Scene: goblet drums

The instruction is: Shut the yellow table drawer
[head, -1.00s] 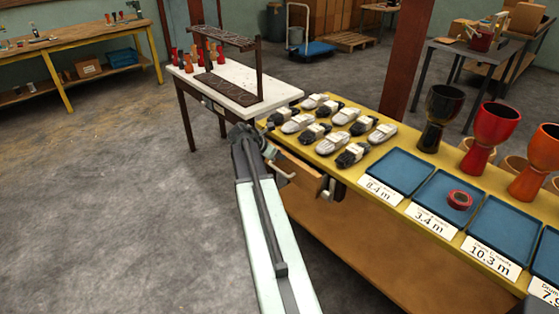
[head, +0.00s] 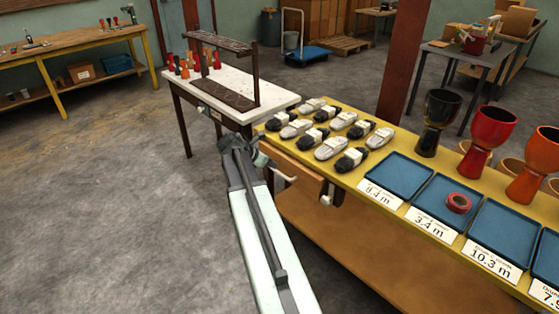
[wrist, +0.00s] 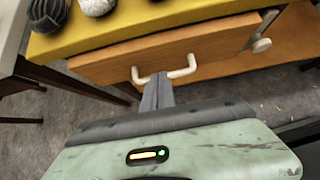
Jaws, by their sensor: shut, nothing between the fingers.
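The yellow table (head: 352,178) has a wooden drawer (head: 300,172) under its top at the near left end. The drawer front looks slightly out from the table; the exact gap is hard to tell. In the wrist view the drawer front (wrist: 215,45) fills the area below the yellow top, with a pale bent handle (wrist: 182,72) on it. In the head view my gripper (head: 262,158) is partly hidden by my arm.
Several shoe-like wrapped items (head: 332,146), blue trays (head: 398,174) and goblet drums (head: 490,132) stand on the yellow table. A white-topped table (head: 190,82) with a dark rack (head: 232,95) stands close behind the drawer's end. The floor to the left is clear.

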